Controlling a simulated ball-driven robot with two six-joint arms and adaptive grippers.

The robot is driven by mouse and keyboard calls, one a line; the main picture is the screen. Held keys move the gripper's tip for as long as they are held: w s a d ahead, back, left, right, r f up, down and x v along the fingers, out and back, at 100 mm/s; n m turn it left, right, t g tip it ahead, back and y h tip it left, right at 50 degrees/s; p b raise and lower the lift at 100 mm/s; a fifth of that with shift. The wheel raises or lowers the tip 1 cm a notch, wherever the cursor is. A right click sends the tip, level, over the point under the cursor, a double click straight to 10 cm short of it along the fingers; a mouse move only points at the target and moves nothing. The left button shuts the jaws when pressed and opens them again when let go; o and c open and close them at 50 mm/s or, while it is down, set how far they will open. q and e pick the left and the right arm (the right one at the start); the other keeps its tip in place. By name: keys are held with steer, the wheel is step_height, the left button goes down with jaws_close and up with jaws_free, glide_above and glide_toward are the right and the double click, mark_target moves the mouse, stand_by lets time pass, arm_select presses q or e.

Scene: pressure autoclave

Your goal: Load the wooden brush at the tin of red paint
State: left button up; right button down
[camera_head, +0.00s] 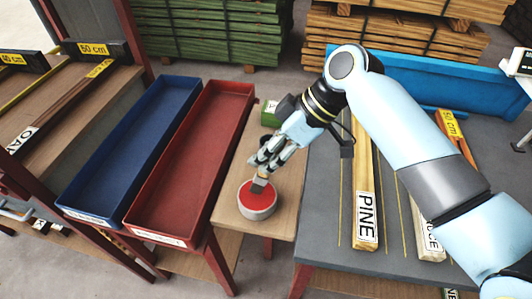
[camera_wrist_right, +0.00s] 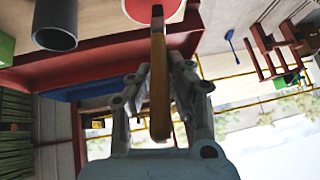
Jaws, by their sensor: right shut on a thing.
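The tin of red paint (camera_head: 257,208) stands open near the front of a small wooden table, and its red surface also shows at the top edge of the wrist view (camera_wrist_right: 138,10). My right gripper (camera_head: 266,165) is just above and behind the tin, shut on the wooden brush (camera_wrist_right: 160,90). The brush head (camera_head: 259,184) points down and overlaps the red paint in the head view. I cannot tell how deep the bristles reach. The fingers hide much of the handle in the head view. My left gripper is not in view.
Left of the small table (camera_head: 236,218) are an empty red tray (camera_head: 190,165) and a blue tray (camera_head: 130,150). A dark cup (camera_wrist_right: 55,25) and a green box (camera_head: 270,112) are behind the tin. A pine board (camera_head: 364,190) lies on the grey bench at right.

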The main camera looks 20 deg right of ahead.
steer(key=shift+f, duration=0.5)
stand_by(0.6)
steer(key=shift+s, duration=0.1)
stand_by(1.4)
step_height(320, 180, up, 7)
steer(key=p, duration=0.7)
steer(key=shift+p, duration=0.3)
stand_by(0.4)
